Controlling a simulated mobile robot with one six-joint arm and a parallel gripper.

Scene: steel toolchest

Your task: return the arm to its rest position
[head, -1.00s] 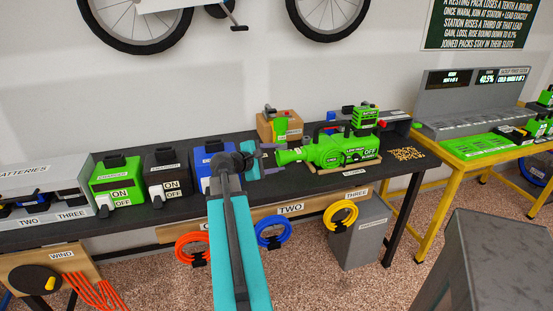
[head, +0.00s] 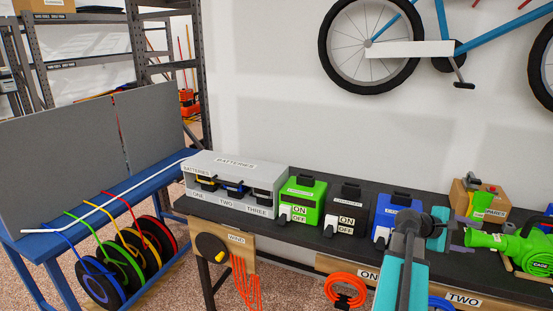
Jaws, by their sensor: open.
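My arm, with teal and dark grey links, reaches up from the bottom right of the head view over the dark bench. My gripper (head: 458,236) is at its end, pointing right, with its two grey fingers apart and nothing seen between them. It is just right of the blue charger (head: 388,216) and left of the green blower (head: 515,250), which the right edge cuts off. I cannot tell whether a finger touches the blower.
The bench holds a grey battery rack (head: 233,181), a green charger (head: 302,200), a black charger (head: 346,207) and a PARES box (head: 478,203). An orange cable coil (head: 345,290) hangs in front. A blue bench (head: 110,215) with cable reels stands left.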

